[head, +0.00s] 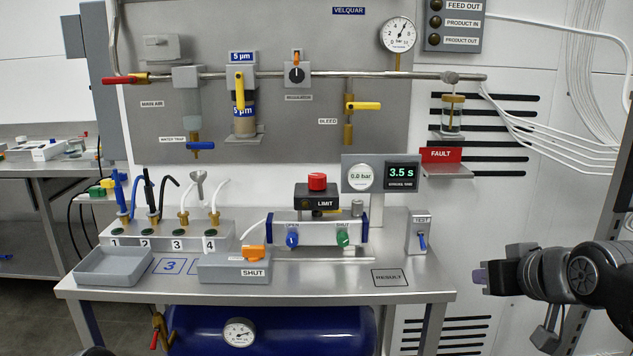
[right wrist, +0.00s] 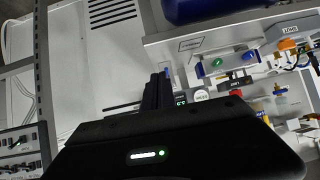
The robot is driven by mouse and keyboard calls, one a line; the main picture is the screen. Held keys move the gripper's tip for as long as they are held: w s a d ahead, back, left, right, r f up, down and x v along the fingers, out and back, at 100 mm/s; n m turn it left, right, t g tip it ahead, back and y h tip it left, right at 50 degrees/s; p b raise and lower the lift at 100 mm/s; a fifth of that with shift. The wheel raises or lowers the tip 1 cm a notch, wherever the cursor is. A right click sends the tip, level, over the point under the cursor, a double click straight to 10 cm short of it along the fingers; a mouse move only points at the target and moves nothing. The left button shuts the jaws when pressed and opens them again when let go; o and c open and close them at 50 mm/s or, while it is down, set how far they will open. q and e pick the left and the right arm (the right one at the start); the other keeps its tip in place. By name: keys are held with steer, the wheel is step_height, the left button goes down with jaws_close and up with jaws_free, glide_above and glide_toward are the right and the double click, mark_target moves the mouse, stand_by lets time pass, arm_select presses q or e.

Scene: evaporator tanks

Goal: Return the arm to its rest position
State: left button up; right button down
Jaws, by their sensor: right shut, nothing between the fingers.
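My right arm (head: 575,275) comes in from the right side of the head view, level with the table's right end. My right gripper (head: 482,277) points left and hangs in the air just right of the table corner, apart from the table. It is shut and empty. In the right wrist view the shut fingers (right wrist: 157,92) stick out beyond the dark gripper body, with nothing held.
The steel table (head: 335,284) carries a grey tray (head: 113,267), a numbered block (head: 165,235), a valve unit (head: 318,233) and a TEST switch (head: 420,232). A blue tank (head: 270,330) lies underneath. A dark upright frame (head: 610,190) stands at the right.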

steer(key=w+a+f+t+y, duration=0.1)
steer(key=w+a+f, duration=0.5)
steer(key=f, duration=0.1)
steer(key=s+a+f+m+g+y, duration=0.1)
steer(key=a+f, duration=0.2)
steer(key=f, duration=0.7)
steer(key=s+a+f+g, duration=0.1)
steer(key=a+f+g, duration=0.15)
steer(key=f, duration=0.75)
steer(key=s+a+f+m+g, duration=0.1)
steer(key=s+a+f, duration=0.1)
steer(key=s+f, duration=0.5)
steer(key=s+a+f+g, duration=0.2)
steer(key=s+a+f, duration=0.1)
steer(key=f, duration=0.7)
steer(key=s+a+f+g+y, duration=0.1)
steer(key=s+a+f+g, duration=0.1)
steer(key=s+f, duration=0.55)
steer(key=s+a+f+g, duration=0.25)
steer(key=s+f, duration=0.25)
steer(key=s, duration=0.5)
step_height(320, 180, up, 15)
steer(key=p, duration=1.5)
steer(key=shift+s+d, duration=0.15)
steer(key=shift+s, duration=0.15)
